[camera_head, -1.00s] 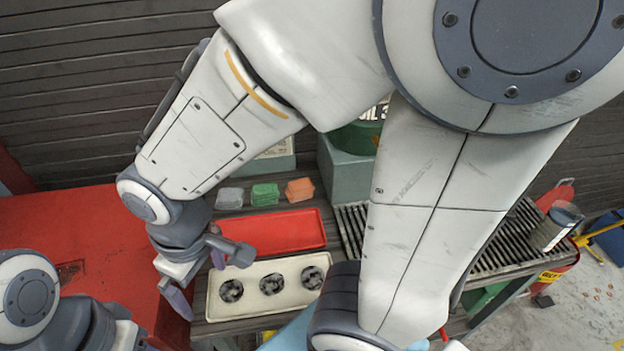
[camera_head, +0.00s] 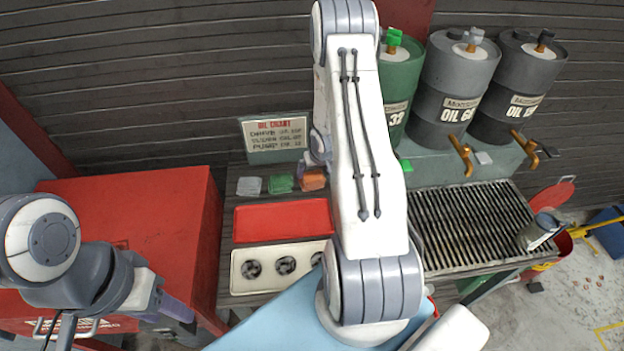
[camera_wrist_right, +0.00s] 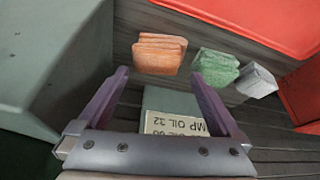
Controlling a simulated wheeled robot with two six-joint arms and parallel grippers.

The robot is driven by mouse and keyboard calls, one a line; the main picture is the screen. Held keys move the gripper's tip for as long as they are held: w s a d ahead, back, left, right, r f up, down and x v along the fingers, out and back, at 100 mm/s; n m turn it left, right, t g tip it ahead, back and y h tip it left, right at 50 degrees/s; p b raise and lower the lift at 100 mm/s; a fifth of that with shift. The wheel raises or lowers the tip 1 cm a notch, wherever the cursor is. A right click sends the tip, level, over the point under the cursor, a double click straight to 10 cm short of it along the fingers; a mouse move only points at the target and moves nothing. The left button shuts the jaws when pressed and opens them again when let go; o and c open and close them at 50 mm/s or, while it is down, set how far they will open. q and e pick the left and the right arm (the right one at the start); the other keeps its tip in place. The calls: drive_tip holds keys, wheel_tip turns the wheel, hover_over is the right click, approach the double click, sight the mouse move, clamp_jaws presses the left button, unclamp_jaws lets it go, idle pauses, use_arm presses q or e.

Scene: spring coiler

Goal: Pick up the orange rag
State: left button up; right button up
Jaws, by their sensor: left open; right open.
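The orange rag (camera_head: 313,180) is a small folded stack on the dark slatted bench, at the right end of a row of three rags. My right gripper (camera_head: 319,160) is close behind and above it, partly hidden by my arm. In the right wrist view the orange rag (camera_wrist_right: 160,54) sits just beyond and between the tips of the open, empty right gripper (camera_wrist_right: 159,74). Contact cannot be made out. My left gripper (camera_head: 165,311) is open at the lower left, over the side of the red cabinet, far from the rags.
A green rag (camera_head: 281,183) and a grey rag (camera_head: 249,186) lie left of the orange one. A red tray (camera_head: 282,219) and a cream tray with round parts (camera_head: 238,272) lie in front. The oil chart (camera_head: 275,140) stands behind. Oil drums (camera_head: 452,85) and a grate (camera_head: 470,225) are right.

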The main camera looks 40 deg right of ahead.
sight(312, 176)
drive_tip(key=shift+x, duration=0.8)
drive_tip(key=p+x, duration=0.2)
drive_tip(key=x, duration=0.2)
drive_tip(key=shift+d+f, duration=0.1)
drive_tip(key=shift+f, duration=0.05)
drive_tip(key=shift+w+d+f, duration=0.1)
drive_tip(key=shift+w+f, duration=0.1)
drive_tip(key=shift+f, duration=0.25)
drive_tip(key=c, duration=1.1)
drive_tip(key=shift+r, duration=0.15)
wheel_tip(312, 176, up, 9)
drive_tip(key=shift+f+p, duration=0.15)
drive_tip(key=shift+p, duration=0.2)
drive_tip(key=shift+r, duration=0.55)
